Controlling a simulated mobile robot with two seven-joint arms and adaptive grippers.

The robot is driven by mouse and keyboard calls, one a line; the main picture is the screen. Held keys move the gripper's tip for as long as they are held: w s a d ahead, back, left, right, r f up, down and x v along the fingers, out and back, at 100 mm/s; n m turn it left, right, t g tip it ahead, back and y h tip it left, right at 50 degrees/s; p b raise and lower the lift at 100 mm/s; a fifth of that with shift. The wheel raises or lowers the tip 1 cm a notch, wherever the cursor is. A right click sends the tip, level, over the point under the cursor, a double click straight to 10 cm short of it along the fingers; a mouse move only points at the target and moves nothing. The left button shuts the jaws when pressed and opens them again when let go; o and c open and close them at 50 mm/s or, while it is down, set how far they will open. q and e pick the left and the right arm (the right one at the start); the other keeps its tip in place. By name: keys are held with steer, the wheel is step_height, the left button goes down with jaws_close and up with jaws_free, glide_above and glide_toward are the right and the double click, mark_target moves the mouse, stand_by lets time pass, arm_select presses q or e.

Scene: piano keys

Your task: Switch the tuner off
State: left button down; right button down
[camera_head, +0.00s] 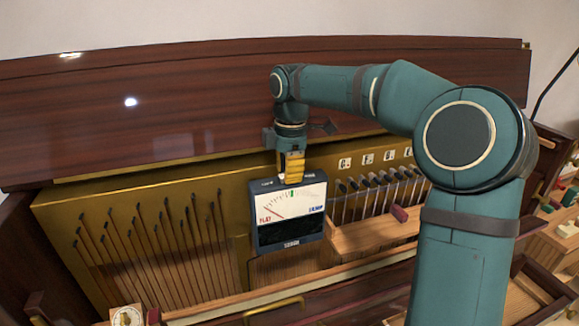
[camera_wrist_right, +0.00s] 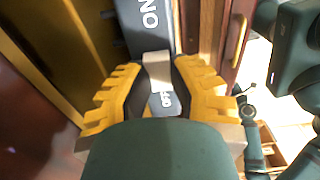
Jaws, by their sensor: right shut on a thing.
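The tuner (camera_head: 290,228) is a dark box with a white dial face, standing upright against the piano's open front. Its needle points toward the left of the scale. My right gripper (camera_head: 291,176) reaches down to the tuner's top with its yellow fingers. In the right wrist view, the fingers are shut on a light grey switch (camera_wrist_right: 157,68) on the dark top of the tuner (camera_wrist_right: 143,38). An "ON" label shows beyond the switch, and a partly covered "OFF" label shows on the near side. My left gripper is not in view.
Tuning rods or hammers stand in rows on the gold panel (camera_head: 90,225) left of the tuner. A wooden block (camera_head: 372,234) and more hammers are to its right. The dark wooden lid (camera_head: 190,100) rises behind. An open drawer (camera_head: 530,295) is at lower right.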

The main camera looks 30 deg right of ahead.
steer(key=shift+f, duration=0.15)
steer(key=c, duration=1.1)
jaws_free()
step_height(320, 180, up, 12)
steer(key=shift+d, duration=0.2)
